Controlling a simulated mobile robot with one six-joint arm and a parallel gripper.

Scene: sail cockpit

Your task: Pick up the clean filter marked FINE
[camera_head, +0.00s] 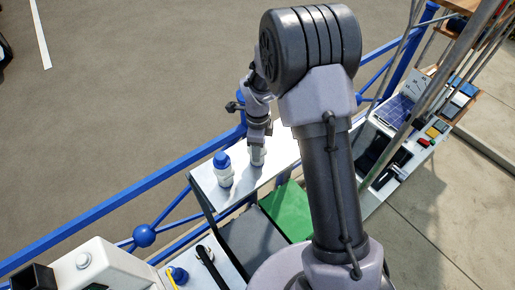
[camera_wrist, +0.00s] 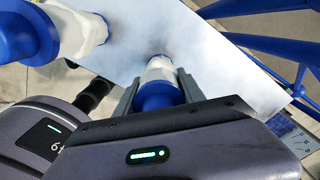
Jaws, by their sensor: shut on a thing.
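My gripper (camera_head: 257,146) reaches down to the white shelf, and its fingers also show in the wrist view (camera_wrist: 158,88). It is shut on a filter with a blue cap and a pale body (camera_wrist: 158,70). In the head view the pale lower part of this filter (camera_head: 257,158) shows under the gripper, at or just above the shelf. A second blue-capped white filter (camera_head: 223,172) stands upright on the shelf to the left; in the wrist view it is large at the upper left (camera_wrist: 78,30). I cannot read a FINE marking on either filter.
The white shelf (camera_head: 207,188) is bounded by a blue rail (camera_head: 110,218). A green panel (camera_head: 288,208) and a grey one lie below it. A bench with small coloured items and a dark panel (camera_head: 397,110) stands at right. The shelf is otherwise clear.

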